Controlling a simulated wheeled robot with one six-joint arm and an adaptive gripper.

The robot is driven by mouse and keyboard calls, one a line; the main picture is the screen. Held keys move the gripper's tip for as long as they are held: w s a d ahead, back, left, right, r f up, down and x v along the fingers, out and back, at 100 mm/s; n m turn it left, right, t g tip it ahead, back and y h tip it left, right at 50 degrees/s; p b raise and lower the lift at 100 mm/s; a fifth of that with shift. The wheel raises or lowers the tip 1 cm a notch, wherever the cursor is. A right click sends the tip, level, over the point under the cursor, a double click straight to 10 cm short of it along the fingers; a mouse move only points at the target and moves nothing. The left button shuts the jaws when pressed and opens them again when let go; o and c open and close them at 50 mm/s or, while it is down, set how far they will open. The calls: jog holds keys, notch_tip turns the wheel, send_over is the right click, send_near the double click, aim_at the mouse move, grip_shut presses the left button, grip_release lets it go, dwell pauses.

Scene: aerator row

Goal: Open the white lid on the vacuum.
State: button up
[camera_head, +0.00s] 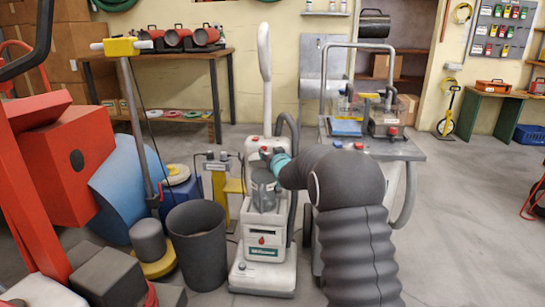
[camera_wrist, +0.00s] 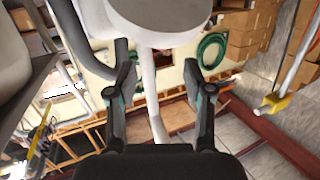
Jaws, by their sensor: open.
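The upright white-and-grey vacuum (camera_head: 264,252) stands on the floor at the middle of the head view, with a tall white handle and a dark canister at mid-height. Its white lid (camera_head: 256,144) appears to be the white top part above the canister, partly covered by my gripper (camera_head: 266,156). My gripper reaches in from the right, close to the lid; contact cannot be told. In the wrist view my gripper (camera_wrist: 160,85) is open, its two dark fingers apart. A large white rounded part (camera_wrist: 165,15) fills the top of that view, and a white bar, likely the handle, runs between the fingers.
A grey bin (camera_head: 197,245) and a yellow-based floor machine (camera_head: 150,225) stand close left of the vacuum. A grey cart (camera_head: 400,149) stands close on its right. Red equipment (camera_head: 80,150) fills the far left.

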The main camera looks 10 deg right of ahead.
jog(key=shift+s+d+r, duration=0.1)
jog(key=shift+s, duration=0.6)
jog(key=shift+s+d+r, duration=0.1)
jog(key=shift+s, duration=0.6)
